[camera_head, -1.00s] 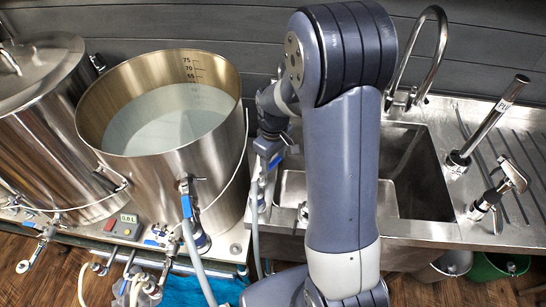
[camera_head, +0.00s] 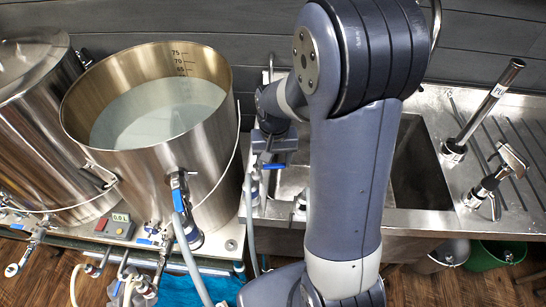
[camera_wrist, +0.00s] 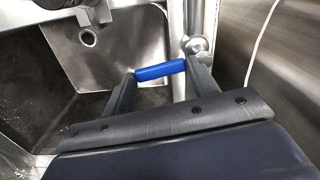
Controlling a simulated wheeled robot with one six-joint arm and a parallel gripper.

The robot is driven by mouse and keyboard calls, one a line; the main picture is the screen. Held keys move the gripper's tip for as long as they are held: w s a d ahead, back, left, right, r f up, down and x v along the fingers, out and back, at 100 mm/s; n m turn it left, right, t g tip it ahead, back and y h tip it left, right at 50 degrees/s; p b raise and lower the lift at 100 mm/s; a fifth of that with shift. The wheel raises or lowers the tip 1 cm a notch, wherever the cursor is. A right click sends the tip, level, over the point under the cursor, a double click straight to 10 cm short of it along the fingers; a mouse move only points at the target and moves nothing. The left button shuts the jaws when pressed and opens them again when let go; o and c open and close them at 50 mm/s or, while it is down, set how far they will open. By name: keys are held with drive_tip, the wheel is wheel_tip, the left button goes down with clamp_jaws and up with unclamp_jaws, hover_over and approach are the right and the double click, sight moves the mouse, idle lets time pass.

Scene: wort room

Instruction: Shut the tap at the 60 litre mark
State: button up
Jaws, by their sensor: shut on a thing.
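The blue tap lever (camera_wrist: 160,71) lies crosswise between the two fingers of my gripper (camera_wrist: 158,80) in the wrist view, and the gripper is shut on it. A metal pipe with a round fitting (camera_wrist: 196,46) stands just behind the lever's right end. In the head view the blue lever (camera_head: 273,166) shows below my gripper (camera_head: 274,150), between the open kettle and the sink. The open steel kettle (camera_head: 205,160) holds pale water (camera_head: 155,113). The water surface lies below the 65 mark (camera_head: 180,70); lower marks are not readable.
A steel sink (camera_head: 418,165) lies to the right, partly hidden by my arm. A lidded kettle (camera_head: 35,135) stands at left. Another blue-handled valve (camera_head: 178,190) is on the open kettle's front. A small display (camera_head: 121,218) seems to read 0.6 L. Hoses hang in front.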

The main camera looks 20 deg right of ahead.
drive_tip(key=shift+s+a+m, duration=0.1)
drive_tip(key=shift+s+m, duration=0.3)
drive_tip(key=shift+m, duration=0.6)
drive_tip(key=o, duration=1.4)
drive_tip(key=shift+s, duration=0.1)
wheel_tip(320, 180, up, 11)
drive_tip(key=shift+f, duration=0.1)
